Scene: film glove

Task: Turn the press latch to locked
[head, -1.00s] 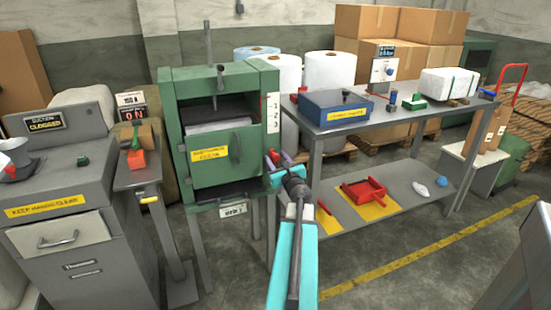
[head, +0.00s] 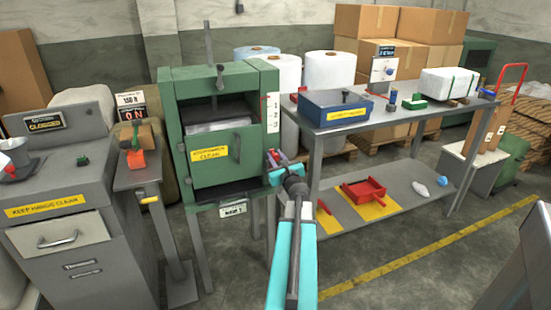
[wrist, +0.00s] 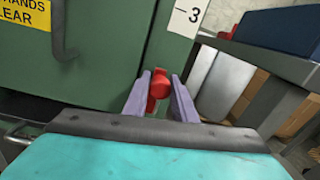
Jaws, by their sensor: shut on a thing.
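The green press (head: 219,130) stands left of centre in the head view, with a door panel carrying a yellow label and a dark handle. Its red latch (wrist: 159,84) shows in the wrist view on the green front, below the white scale marked 3. My gripper (wrist: 160,95) has its two purple fingers on either side of the red latch, shut on it. In the head view my gripper (head: 274,160) is at the press's right front edge, and my arm hides part of the latch area. The latch's exact setting cannot be told.
A grey workbench (head: 395,115) with a blue box (head: 336,109) stands to the right. Its lower shelf (head: 405,180) holds a red tray (head: 363,190). A grey cabinet (head: 70,220) stands left of the press. Floor in front of the bench is clear.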

